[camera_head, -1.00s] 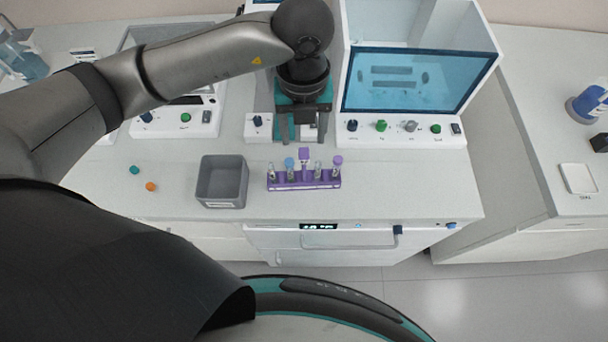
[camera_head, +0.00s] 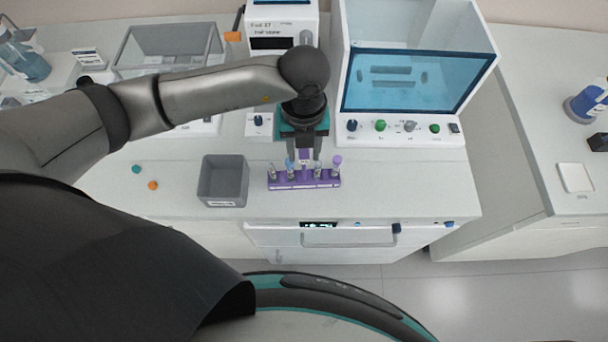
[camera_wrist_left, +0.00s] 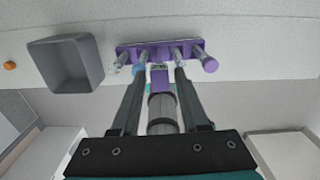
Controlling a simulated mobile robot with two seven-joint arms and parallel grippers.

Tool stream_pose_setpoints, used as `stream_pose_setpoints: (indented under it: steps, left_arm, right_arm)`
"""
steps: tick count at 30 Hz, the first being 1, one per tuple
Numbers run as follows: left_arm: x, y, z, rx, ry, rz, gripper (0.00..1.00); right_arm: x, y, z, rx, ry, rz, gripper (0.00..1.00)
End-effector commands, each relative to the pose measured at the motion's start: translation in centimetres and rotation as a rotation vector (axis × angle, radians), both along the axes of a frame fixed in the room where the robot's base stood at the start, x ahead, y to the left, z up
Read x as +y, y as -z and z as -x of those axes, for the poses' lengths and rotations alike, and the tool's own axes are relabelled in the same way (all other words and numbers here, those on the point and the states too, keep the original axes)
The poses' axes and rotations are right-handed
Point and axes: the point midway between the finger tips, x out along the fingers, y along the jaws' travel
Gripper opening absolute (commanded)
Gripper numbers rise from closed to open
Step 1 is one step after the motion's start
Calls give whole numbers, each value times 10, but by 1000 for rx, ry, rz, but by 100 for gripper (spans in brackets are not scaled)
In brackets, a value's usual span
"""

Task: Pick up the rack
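The purple rack (camera_head: 304,181) stands upright on the white bench near its front edge and holds several tubes. It also shows in the left wrist view (camera_wrist_left: 158,48), where a purple-capped tube (camera_wrist_left: 209,64) is at its right end. A purple upright part (camera_wrist_left: 160,77) rises from the rack's middle. My left gripper (camera_head: 304,160) is above the rack's middle, pointing down. Its two fingers (camera_wrist_left: 158,75) are apart, one on each side of the purple upright part, with no clear contact seen. My right gripper is not in view.
A grey open bin (camera_head: 222,181) stands just left of the rack. An orange cap (camera_head: 152,185) and a teal cap (camera_head: 136,169) lie further left. A cabinet with a blue window (camera_head: 418,82) stands behind right. The bench right of the rack is clear.

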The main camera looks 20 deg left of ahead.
Motion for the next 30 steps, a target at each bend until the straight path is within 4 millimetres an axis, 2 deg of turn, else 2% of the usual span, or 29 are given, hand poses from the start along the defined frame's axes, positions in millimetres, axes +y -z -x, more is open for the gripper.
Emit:
stream_pose_setpoints:
  steps: [1,11,30]
  left_arm:
    - [0,0,0,0,0,1,38]
    - [0,-1,0,0,0,1,1]
    - [0,-2,-1,-2,0,2,0]
  right_arm:
    - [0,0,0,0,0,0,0]
    - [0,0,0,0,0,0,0]
    - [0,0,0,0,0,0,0]
